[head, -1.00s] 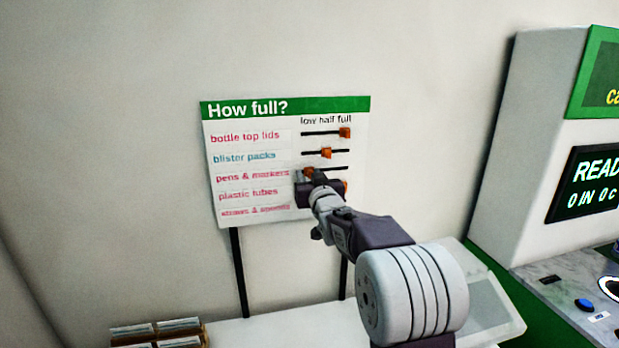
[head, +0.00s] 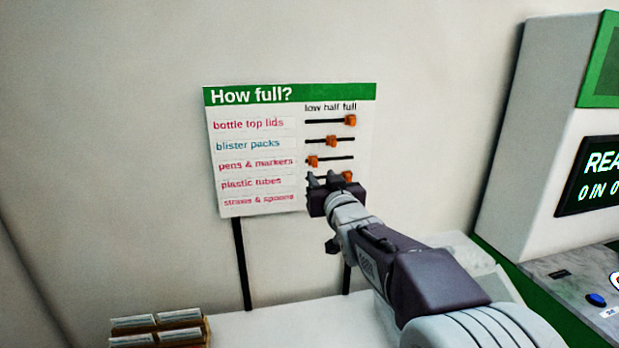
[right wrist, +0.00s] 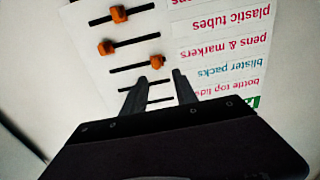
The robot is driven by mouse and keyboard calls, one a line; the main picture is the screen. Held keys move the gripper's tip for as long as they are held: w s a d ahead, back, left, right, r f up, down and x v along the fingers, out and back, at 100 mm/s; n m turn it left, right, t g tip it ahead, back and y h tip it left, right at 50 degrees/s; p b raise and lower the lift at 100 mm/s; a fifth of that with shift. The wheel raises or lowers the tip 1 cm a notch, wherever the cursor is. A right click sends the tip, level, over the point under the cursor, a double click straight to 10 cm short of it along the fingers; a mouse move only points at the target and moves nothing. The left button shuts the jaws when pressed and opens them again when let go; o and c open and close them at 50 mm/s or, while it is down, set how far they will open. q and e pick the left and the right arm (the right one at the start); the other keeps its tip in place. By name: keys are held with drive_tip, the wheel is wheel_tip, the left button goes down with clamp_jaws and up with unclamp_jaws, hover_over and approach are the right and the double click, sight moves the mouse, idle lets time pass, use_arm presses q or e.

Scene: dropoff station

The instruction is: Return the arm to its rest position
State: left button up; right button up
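The "How full?" board (head: 257,205) stands against the wall with orange slider knobs. In the head view, the bottle top lids knob (head: 349,120) is at the full end, the blister packs knob (head: 331,141) near half, and the pens & markers knob (head: 312,161) at the low end. The plastic tubes knob (head: 347,176) shows near the full end, partly covered. My right gripper (head: 323,178) is in front of the board's lower right, hiding the straws & spoons slider. In the right wrist view, its fingers (right wrist: 161,84) are apart with nothing between them. My left gripper is out of view.
A white counter (head: 270,322) lies below the board, with a brown holder of cards (head: 158,330) at its left. A white machine with a dark display (head: 595,178) and a blue button (head: 596,300) stands at the right. The wall left of the board is bare.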

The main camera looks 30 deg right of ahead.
drive_tip(key=s+a+f+n+g+y, duration=0.1)
drive_tip(key=a+f+g+y, duration=0.15)
drive_tip(key=a+f, duration=0.5)
drive_tip(key=s+a+f+n+g+y, duration=0.1)
drive_tip(key=a+f+g, duration=0.25)
drive_tip(key=f, duration=0.75)
drive_tip(key=s+a+f+g, duration=0.3)
drive_tip(key=s+f+g, duration=0.7)
drive_tip(key=s+f, duration=0.9)
drive_tip(key=s, duration=0.4)
drive_tip(key=shift+y, duration=0.35)
drive_tip(key=shift+w+r, duration=0.1)
